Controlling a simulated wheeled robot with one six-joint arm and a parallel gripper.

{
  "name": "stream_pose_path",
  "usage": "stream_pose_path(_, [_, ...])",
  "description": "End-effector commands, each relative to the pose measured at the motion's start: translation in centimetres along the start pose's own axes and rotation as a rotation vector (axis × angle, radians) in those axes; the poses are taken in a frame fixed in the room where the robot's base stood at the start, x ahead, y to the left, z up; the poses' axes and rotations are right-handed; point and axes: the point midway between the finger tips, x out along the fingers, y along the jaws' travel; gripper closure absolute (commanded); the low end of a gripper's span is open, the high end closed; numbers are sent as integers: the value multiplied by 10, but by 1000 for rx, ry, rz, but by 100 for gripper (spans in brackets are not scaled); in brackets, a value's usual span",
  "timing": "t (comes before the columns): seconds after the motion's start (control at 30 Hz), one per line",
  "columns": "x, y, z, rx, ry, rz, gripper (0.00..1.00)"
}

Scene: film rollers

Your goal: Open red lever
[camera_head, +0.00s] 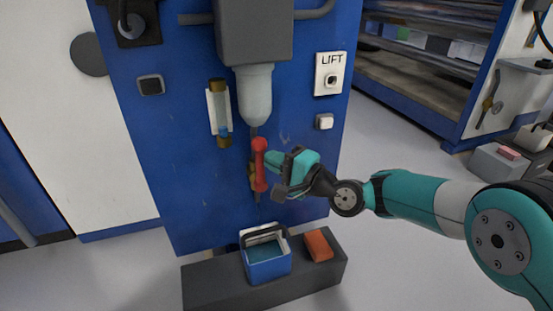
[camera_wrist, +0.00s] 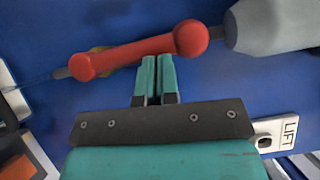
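The red lever (camera_head: 260,170) is on the blue panel below a grey-white bowl (camera_head: 254,95). It stands about upright, with a ball end at the top. In the wrist view the red lever (camera_wrist: 135,53) lies across the top of the picture, ball end to the right. My gripper (camera_head: 270,160) is just right of the lever in the head view. In the wrist view my gripper (camera_wrist: 155,70) has its two teal fingers together with nothing between them. The fingertips are right at the lever's side; I cannot tell if they touch it.
A blue container (camera_head: 268,271) and an orange block (camera_head: 318,245) sit on a dark ledge (camera_head: 215,285) below. A LIFT switch plate (camera_head: 330,74), a white button (camera_head: 324,122) and a sight tube (camera_head: 219,110) are on the panel around the lever.

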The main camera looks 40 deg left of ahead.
Motion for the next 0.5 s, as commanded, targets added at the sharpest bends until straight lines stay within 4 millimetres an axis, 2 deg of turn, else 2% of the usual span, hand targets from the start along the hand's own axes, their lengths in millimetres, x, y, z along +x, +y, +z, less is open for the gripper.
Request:
stream_pose_path(0.33, [1,-3,1,-1,-4,-5,100])
stream_pose_path(0.5, [-12,-4,-9,-1,0,-4,100])
